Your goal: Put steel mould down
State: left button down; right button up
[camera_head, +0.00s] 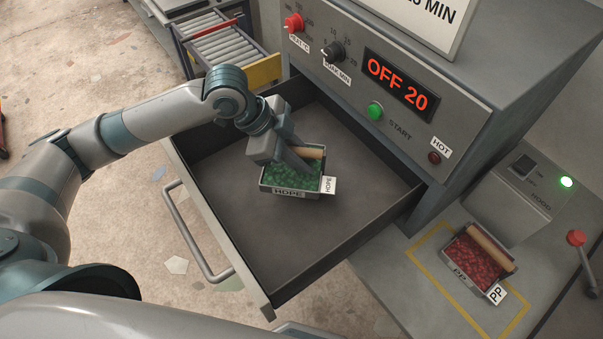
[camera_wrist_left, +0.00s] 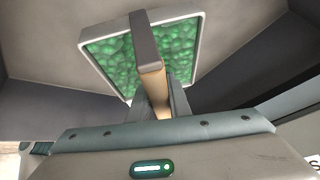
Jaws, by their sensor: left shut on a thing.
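The steel mould (camera_head: 290,191) labelled HDPE is a shallow tray of green pellets with a wooden handle. In the head view it is inside the open drawer (camera_head: 230,215), over the drawer floor. I cannot tell whether it touches the floor. My left gripper (camera_head: 304,160) comes from above and is shut on the mould's handle. In the left wrist view the green-filled mould (camera_wrist_left: 88,55) hangs at the fingers (camera_wrist_left: 155,100), with the wooden handle (camera_wrist_left: 152,82) between them. My right gripper is not in view.
A second mould labelled PP (camera_head: 478,262), with red pellets, stands on the bench inside a yellow outline at the right. The oven's control panel (camera_head: 370,95) reads OFF 20 above the drawer. A roller conveyor (camera_head: 217,42) is behind. The drawer floor around the mould is clear.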

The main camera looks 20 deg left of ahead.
aim_at(297, 171)
pick_arm(q)
jog(key=shift+f, duration=1.1)
jog(key=shift+f, duration=0.1)
jog(key=shift+f+p, duration=0.6)
jog(key=shift+f, duration=1.2)
jog(key=c, duration=1.6)
grip_release()
jog(key=shift+f, duration=0.1)
jog(key=shift+c, duration=0.2)
